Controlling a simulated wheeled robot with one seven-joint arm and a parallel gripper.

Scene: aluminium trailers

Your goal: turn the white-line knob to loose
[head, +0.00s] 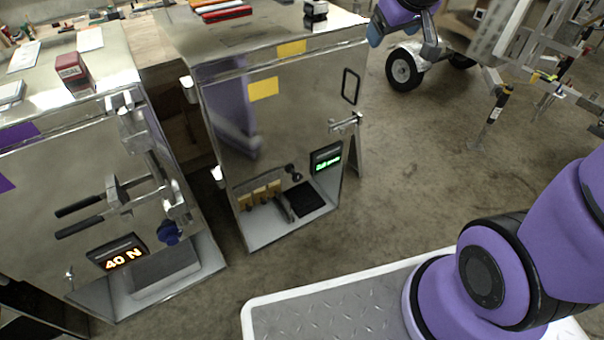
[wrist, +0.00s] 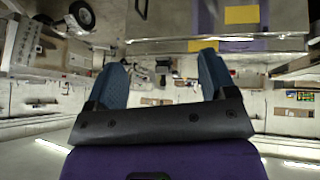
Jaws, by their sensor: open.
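No white line can be made out on any knob at this size. A blue lobed knob (head: 168,233) sits low on the left metal cabinet, beside a display (head: 122,254) reading "40 N" in orange. A small dark knob-like part (head: 291,170) is on the lower front of the second cabinet, left of a display (head: 326,158) with green text I cannot read surely. My gripper (head: 376,32) is at the top of the head view, right of the second cabinet and away from both parts. In the wrist view my gripper (wrist: 162,75) has its blue fingers wide apart with nothing between them.
The left cabinet (head: 60,170) has two black-handled levers (head: 90,210) sticking out. The second cabinet (head: 290,110) bears yellow notes, a latch (head: 345,124) and tan blocks (head: 260,193). A wheeled trailer (head: 404,70) stands behind. Concrete floor (head: 400,170) is clear right of the cabinets.

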